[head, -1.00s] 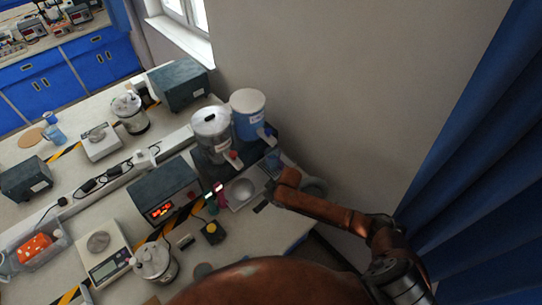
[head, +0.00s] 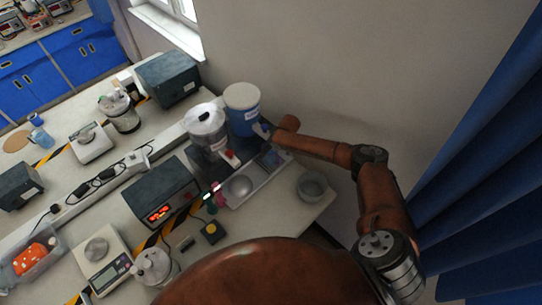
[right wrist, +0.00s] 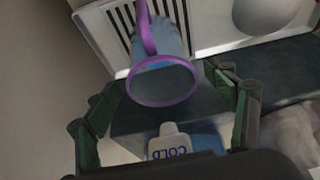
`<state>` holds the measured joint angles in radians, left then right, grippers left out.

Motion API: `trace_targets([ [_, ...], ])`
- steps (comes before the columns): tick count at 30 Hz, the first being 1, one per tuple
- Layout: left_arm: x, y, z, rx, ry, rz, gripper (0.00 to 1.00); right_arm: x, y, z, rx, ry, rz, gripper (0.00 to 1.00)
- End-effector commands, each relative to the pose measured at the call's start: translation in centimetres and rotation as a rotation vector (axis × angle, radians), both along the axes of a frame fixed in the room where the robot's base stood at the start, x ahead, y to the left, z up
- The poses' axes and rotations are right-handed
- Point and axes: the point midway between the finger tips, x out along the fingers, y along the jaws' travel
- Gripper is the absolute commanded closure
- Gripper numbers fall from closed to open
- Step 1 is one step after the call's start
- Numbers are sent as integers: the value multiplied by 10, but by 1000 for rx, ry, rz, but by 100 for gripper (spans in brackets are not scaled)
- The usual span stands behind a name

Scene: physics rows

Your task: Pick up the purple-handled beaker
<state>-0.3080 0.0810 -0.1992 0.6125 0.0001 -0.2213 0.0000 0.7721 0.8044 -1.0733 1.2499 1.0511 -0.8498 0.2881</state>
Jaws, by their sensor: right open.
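The purple-handled beaker (right wrist: 163,82) shows in the right wrist view as a bluish clear vessel with a purple rim and a purple handle (right wrist: 146,25). It is by a white slatted drain tray (right wrist: 118,22). My right gripper (right wrist: 163,80) is open, with one green-grey finger on each side of the beaker's rim and gaps between. The fingers do not grip it. In the head view my right arm reaches over the back of the bench, and its fingers and the beaker cannot be made out clearly. My left gripper is not in view.
A blue-and-white dispenser (head: 242,108) and a clear-sided dispenser (head: 206,128) stand close left of my right arm. A "COLD" tap (right wrist: 170,143) is near the gripper. A grey bowl (head: 312,186) sits at the bench's right corner. The wall is just behind.

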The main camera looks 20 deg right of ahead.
Motion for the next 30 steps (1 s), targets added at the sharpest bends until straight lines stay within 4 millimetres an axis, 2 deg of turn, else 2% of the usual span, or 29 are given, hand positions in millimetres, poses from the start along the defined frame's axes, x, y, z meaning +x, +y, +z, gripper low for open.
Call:
trace_targets([
  [3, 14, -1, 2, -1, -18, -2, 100, 6, 3, -12, -1, 0, 2, 23],
  [7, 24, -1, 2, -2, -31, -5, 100, 9, 4, -18, 0, -2, 1, 23],
  [14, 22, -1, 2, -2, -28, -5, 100, 8, 4, -19, 0, -1, 2, 23],
  [21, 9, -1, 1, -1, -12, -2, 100, 8, 3, -19, 0, -1, 2, 40],
  [30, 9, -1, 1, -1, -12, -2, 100, 8, 3, -19, 0, -1, 2, 60],
])
